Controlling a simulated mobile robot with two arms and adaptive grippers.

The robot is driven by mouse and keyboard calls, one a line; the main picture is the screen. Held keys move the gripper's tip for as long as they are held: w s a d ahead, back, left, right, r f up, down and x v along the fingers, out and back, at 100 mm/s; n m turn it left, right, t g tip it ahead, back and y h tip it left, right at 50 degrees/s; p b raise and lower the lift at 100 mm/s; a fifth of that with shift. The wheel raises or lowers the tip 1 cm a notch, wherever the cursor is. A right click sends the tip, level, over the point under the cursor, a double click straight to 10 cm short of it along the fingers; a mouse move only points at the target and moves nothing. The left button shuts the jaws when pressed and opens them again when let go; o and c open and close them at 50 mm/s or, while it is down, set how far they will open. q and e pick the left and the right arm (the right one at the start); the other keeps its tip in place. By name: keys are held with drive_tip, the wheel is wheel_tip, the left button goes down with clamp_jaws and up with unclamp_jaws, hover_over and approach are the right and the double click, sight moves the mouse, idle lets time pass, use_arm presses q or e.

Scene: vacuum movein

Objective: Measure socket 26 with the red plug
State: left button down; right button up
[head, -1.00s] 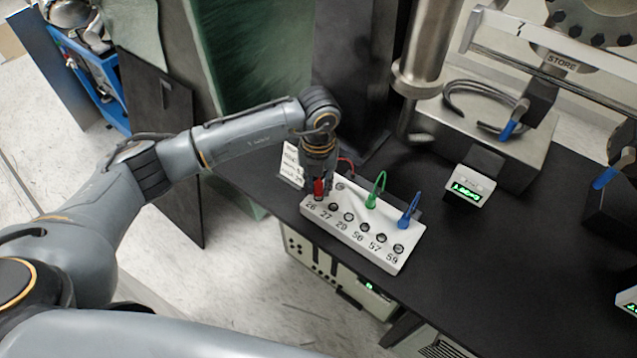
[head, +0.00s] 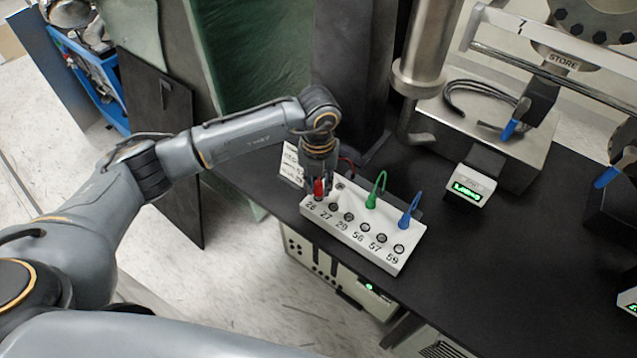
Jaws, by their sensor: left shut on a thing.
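The white socket box (head: 398,263) sits near the table's front edge, with a row of numbered sockets: 26, 27, 29, 56, 57 and 59. My left gripper (head: 319,181) is shut on the red plug (head: 319,187) above the box's left end. The red plug points down at socket 26 (head: 318,197). I cannot tell how far it is inserted. A small meter (head: 470,185) with a lit green display stands on the table to the right; its reading is too small to be sure of. My right gripper is not in view.
A green plug (head: 371,200) and a blue plug (head: 405,221) with cables stand in the box's back row. A white label card (head: 292,164) is behind its left end. A metal column (head: 428,50) and a metal machine base (head: 480,125) stand behind. Dark tabletop (head: 500,260) is clear at right.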

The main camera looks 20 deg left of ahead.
use_arm(q)
drive_tip(key=shift+f+b, duration=0.75)
drive_tip(key=shift+f, duration=0.25)
drive_tip(key=c, duration=1)
unclamp_jaws()
drive_tip(key=shift+c, duration=0.2)
wheel_tip(320, 180, up, 12)
drive_tip(key=shift+r, duration=0.1)
